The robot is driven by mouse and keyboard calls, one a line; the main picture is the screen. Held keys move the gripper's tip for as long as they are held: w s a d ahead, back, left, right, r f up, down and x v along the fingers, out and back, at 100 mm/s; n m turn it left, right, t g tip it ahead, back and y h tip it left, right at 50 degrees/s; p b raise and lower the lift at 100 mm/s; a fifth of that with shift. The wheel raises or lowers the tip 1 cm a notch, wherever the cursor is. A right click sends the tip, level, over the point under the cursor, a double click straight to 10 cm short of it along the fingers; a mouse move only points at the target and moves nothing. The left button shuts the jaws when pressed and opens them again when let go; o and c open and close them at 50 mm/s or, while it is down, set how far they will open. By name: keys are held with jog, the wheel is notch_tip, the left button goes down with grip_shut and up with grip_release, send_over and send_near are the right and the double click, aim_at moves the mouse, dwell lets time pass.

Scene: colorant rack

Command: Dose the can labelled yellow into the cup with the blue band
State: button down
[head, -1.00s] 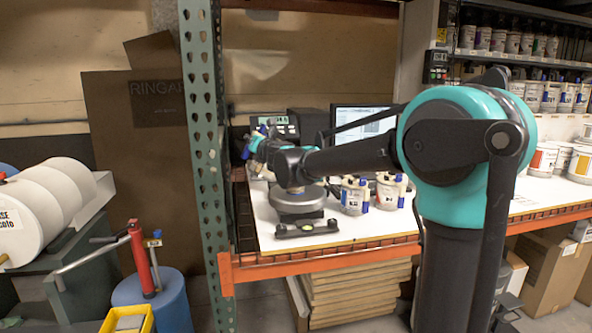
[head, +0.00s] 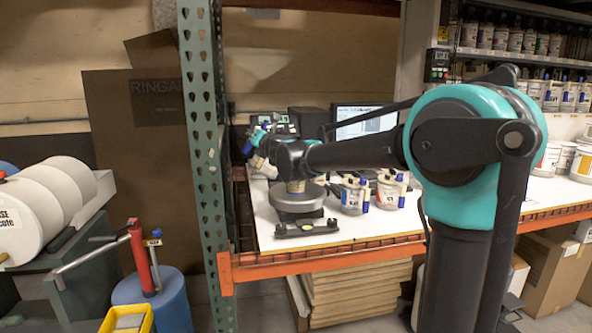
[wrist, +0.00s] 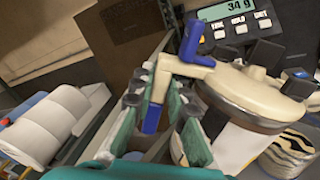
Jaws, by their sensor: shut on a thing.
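My gripper (wrist: 160,105) is shut on the cream handle (wrist: 167,72) of a can lid in the wrist view, with blue parts above and below the fingers. The can (wrist: 240,142) hangs to the right of the fingers, tilted. Its wall is white with a brown patch, and its label cannot be read. In the head view the held can (head: 264,167) shows left of my wrist, beside the scale (head: 298,204). A small pale container (head: 297,187) shows above the scale, partly hidden by my arm. No blue band can be made out on it.
Two lidded cans (head: 353,194) with blue levers stand right of the scale. A green rack post (head: 205,150) stands close on the left. The scale display (wrist: 228,11) seems to read 34 g.

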jog(key=shift+w+d+r+m+p, duration=0.15)
jog(key=shift+d+r+m, duration=0.05)
jog(key=shift+r, duration=0.15)
jog(key=shift+w+d+r+m+p, duration=0.1)
jog(key=shift+d+r+m+p, duration=0.1)
jog(key=shift+r, duration=0.15)
dwell(0.5)
jog(key=shift+w+d+r+p, duration=0.15)
jog(key=shift+r+p, duration=0.1)
jog(key=shift+p, duration=0.75)
dwell(5.8)
